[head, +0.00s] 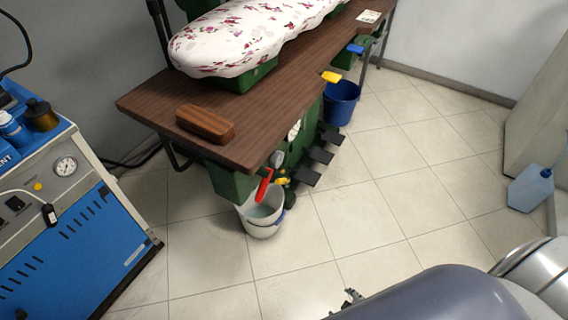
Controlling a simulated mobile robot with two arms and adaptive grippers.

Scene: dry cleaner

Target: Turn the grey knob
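A small grey, rounded part that looks like the grey knob (276,159) sits on the green machine (227,183) under the front end of the brown ironing table. A red lever (263,186) hangs just below it. The part is small here, so its turned position cannot be told. At the bottom edge, a small dark piece that seems to be part of my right gripper (349,299) shows beside my grey arm. It is well apart from the knob, with floor between them. Its fingers are mostly hidden. My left gripper is not in view.
The brown table (150,101) holds a wooden block (205,123) and a floral-covered board (240,40). A white bucket (262,212), black pedals (318,155) and a blue bucket (341,102) stand below. A blue machine (60,240) is at left. The tiled floor right of centre is clear.

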